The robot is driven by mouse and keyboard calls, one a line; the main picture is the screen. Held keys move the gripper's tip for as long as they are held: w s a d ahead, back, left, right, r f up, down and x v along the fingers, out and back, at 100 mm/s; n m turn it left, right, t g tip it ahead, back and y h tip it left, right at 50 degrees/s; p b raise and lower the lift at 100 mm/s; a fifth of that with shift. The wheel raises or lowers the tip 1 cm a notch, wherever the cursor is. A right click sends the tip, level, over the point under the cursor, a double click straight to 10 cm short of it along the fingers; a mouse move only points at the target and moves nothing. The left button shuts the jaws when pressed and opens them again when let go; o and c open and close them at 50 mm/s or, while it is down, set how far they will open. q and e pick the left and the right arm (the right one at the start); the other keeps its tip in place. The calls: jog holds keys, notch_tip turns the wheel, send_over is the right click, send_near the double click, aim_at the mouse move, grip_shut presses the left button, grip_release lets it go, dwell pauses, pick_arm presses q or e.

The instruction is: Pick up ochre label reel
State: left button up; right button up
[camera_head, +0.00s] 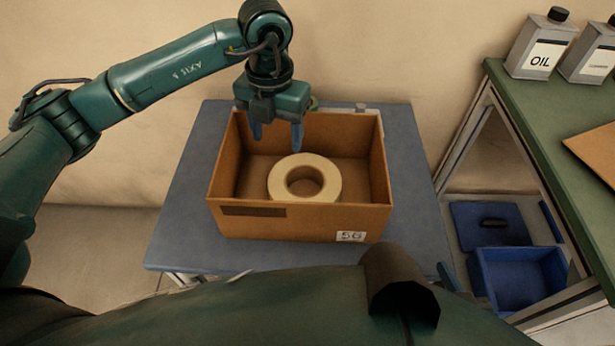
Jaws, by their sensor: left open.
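A pale cream-yellow reel (329,181) with a round centre hole lies flat in an open brown cardboard box (300,221). It is the only reel I see, and it sits near the front middle of the box. My left gripper (277,140) points down over the rear left part of the box, with its two blue fingers apart and nothing between them. It is behind and to the left of the reel and does not touch it. My right gripper does not show.
The box stands on a blue-grey table (185,210) and its walls surround the reel. On the right, a green bench (545,105) holds an oil can (540,50) and another can (590,55). A blue bin (520,280) sits low at the right.

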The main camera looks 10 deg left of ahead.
pick_arm(q)
send_over(280, 173)
jog(key=s, duration=0.1)
jog(key=f, duration=0.5)
jog(key=shift+d+f, duration=0.2)
jog(key=shift+f, duration=0.1)
jog(key=f, duration=0.3)
jog(key=w+f, duration=0.1)
jog(key=f, duration=0.1)
jog(key=shift+a+f+b, duration=0.25)
jog(key=shift+b, duration=0.1)
jog(key=shift+r, duration=0.1)
grip_shut()
